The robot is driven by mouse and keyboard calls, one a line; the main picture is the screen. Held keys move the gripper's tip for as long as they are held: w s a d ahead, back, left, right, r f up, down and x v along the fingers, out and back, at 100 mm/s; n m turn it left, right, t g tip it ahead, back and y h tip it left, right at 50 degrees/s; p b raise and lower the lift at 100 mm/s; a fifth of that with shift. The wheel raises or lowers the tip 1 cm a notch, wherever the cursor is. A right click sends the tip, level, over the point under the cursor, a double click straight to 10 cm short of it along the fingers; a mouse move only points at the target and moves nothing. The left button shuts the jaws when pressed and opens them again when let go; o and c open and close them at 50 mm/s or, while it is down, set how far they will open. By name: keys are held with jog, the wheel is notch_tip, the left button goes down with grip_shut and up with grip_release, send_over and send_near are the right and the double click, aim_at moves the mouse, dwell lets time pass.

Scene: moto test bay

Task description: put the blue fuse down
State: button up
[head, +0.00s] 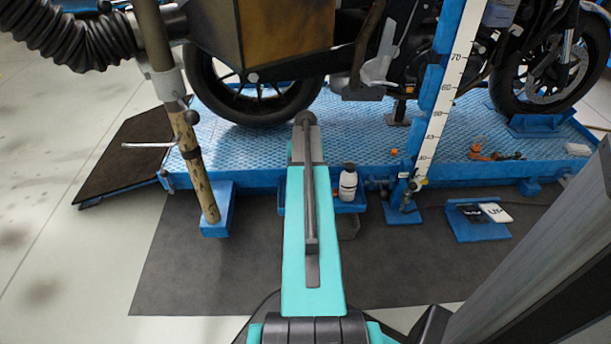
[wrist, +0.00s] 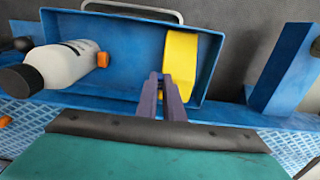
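My gripper (wrist: 160,78) shows in the wrist view with its two purple-grey fingers close together at the tips, over a blue tray (wrist: 120,32). Anything small and blue between the tips is hard to tell from the blue tray behind. A yellow object (wrist: 180,62) stands in the tray just beyond the fingertips; I cannot tell whether they touch. In the head view my arm hides the gripper.
A white bottle with a dark cap (wrist: 62,65) is at the tray's left; it also shows in the head view (head: 348,186). A blue lift platform (head: 375,150) carries a motorcycle. Another blue tray (head: 481,234) holds black and white items. A measuring post (head: 445,95) stands right of my arm.

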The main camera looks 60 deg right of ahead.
jog(key=o, duration=0.4)
jog(key=shift+c, duration=0.2)
jog(key=shift+r, duration=0.25)
jog(key=shift+r, duration=0.15)
notch_tip(320, 180, up, 12)
jog(key=p, duration=0.5)
jog(key=shift+r, duration=0.25)
jog(key=shift+a+f, duration=0.1)
